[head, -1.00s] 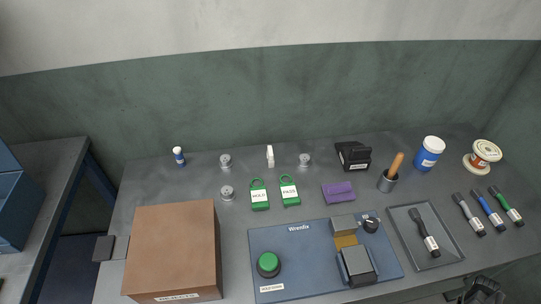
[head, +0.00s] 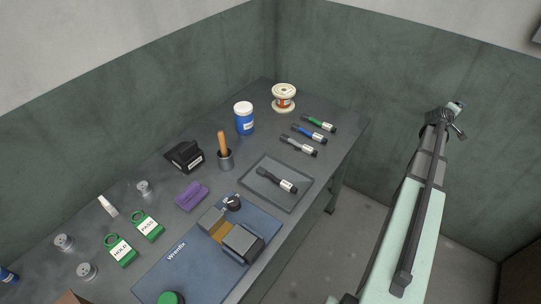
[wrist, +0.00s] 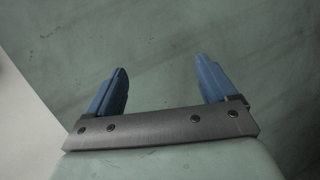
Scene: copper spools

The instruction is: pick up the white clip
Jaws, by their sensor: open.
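My gripper (head: 453,107) is at the upper right of the head view, raised off to the right of the bench and far from the clip. In the wrist view its two blue fingers (wrist: 162,88) stand wide apart with nothing between them.
Near the clip are small metal spools (head: 143,188) and the green PASS tag (head: 148,226) and HOLD tag (head: 121,250). A blue fixture board (head: 180,262) lies in front.

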